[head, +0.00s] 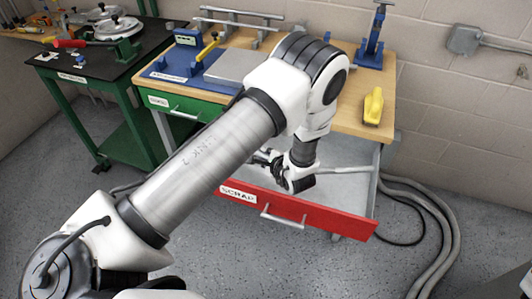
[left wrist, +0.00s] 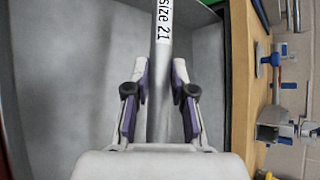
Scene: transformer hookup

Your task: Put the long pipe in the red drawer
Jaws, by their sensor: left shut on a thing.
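The red drawer (head: 335,219), labelled SCRAP, is pulled open under the wooden workbench. My left gripper (head: 281,172) is over the open drawer, partly hidden by its own arm. The long pipe (head: 345,169) is a thin grey tube that shows to the right of the gripper, above the drawer's grey inside. In the left wrist view the pipe (left wrist: 163,47) bears a "size 21" label and runs between the fingers of my left gripper (left wrist: 161,82), which is shut on it. I cannot tell whether the pipe touches the drawer floor. My right gripper is not in view.
The workbench (head: 345,122) carries a blue vise (head: 374,38), a yellow object (head: 373,106) and a blue tool base. A green drawer (head: 180,107) is at its left. A black-topped green cart (head: 100,65) stands further left. Grey hoses (head: 440,225) lie on the floor at right.

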